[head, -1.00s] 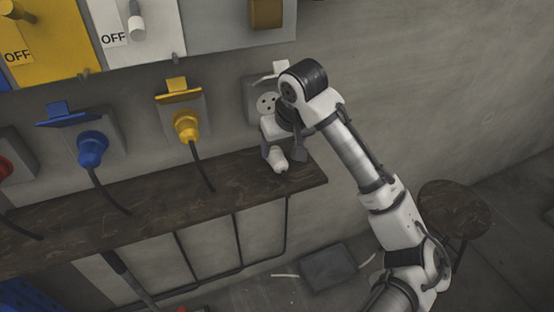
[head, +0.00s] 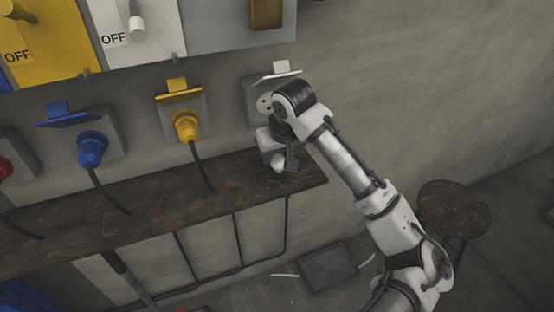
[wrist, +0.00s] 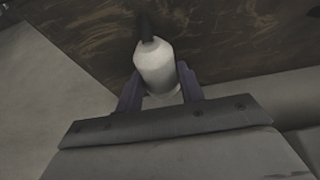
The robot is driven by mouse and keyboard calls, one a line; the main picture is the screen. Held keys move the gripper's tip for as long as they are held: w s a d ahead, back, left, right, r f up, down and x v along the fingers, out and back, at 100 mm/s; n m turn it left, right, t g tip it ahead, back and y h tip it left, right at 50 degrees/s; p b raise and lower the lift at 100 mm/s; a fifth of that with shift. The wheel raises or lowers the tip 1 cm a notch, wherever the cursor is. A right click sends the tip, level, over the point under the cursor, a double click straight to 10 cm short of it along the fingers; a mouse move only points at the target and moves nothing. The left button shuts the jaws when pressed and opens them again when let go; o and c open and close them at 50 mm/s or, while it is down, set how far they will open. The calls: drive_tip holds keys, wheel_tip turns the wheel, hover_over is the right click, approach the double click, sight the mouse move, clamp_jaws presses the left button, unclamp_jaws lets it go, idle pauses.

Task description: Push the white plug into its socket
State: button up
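The white plug (head: 277,161) is at the right end of the dark shelf in the head view, partly covered by my gripper. In the wrist view the plug (wrist: 156,70) lies between my two fingers, with its dark cable end pointing away from the hand. My gripper (wrist: 162,92) has one finger on each side of the plug; whether both press on it cannot be told. In the head view my gripper (head: 278,158) is low over the shelf. The white-lidded socket (head: 263,104) is on the wall just above, lid raised, partly hidden by my wrist.
The dark shelf (head: 140,196) runs along the wall below the sockets. A yellow plug (head: 186,126) and a blue plug (head: 92,149) sit in sockets to the left, cables hanging. A stool (head: 453,210) stands at the right. The wall right of the socket is bare.

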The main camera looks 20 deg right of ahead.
drive_tip(key=shift+c, duration=1.3)
drive_tip(key=shift+r, duration=0.2)
drive_tip(key=shift+r, duration=0.65)
wheel_tip(320, 180, up, 2)
drive_tip(key=shift+s, duration=0.1)
drive_tip(key=s+b, duration=0.1)
drive_tip(key=s, duration=1.6)
drive_tip(key=shift+s+d, duration=0.3)
drive_tip(key=shift+s, duration=0.1)
drive_tip(key=shift+f, duration=0.1)
